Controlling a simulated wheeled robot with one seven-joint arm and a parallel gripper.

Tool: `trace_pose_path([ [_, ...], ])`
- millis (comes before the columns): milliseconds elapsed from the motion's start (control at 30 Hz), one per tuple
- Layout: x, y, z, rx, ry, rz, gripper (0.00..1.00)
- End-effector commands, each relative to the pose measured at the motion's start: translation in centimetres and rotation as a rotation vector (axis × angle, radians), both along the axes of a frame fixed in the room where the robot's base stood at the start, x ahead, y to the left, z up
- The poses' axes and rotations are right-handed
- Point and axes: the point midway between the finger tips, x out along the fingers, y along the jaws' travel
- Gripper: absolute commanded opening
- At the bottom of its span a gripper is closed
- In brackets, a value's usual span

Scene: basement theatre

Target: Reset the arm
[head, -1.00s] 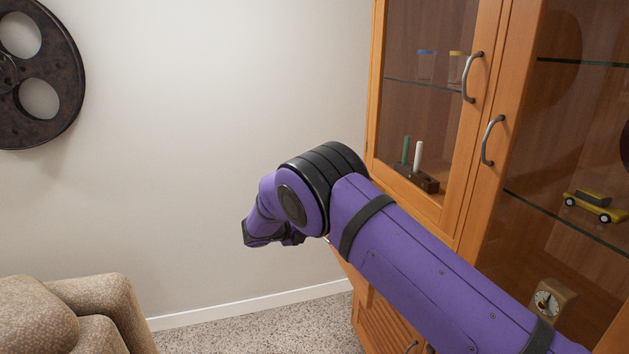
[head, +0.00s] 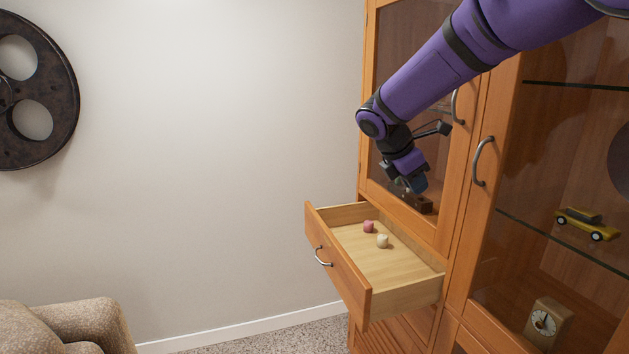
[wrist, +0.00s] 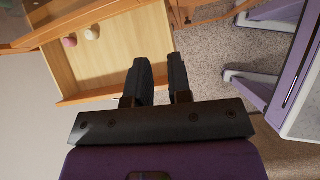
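My gripper shows in the wrist view (wrist: 160,82), its two dark fingers apart with a gap between them and nothing held. In the head view my purple arm reaches in from the upper right, bent downward at the wrist. The hand (head: 412,180) hangs in front of the cabinet's glass door, above the drawer. The gripper's fingers are hard to make out in the head view.
An open wooden drawer (head: 338,272) juts from the cabinet, holding a pink piece (head: 368,227) and a cream piece (head: 382,241). Glass doors with handles (head: 483,161) stand at right. A beige armchair (head: 75,325) is lower left.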

Motion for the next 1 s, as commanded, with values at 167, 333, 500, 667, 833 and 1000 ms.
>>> trace_pose_path([
  [167,-5.1,-3.2,3.1,0.159,-0.125,-0.224,0.19],
  [333,-10.2,-5.4,5.1,0.304,-0.235,-0.443,0.19],
  [500,-15.5,-7.1,6.4,0.445,-0.337,-0.665,0.19],
  [667,-20.4,-8.1,7.0,0.574,-0.429,-0.876,0.19],
  [833,-25.4,-8.7,6.9,0.708,-0.519,-1.101,0.19],
  [1000,-30.0,-8.8,6.2,0.838,-0.599,-1.323,0.19],
])
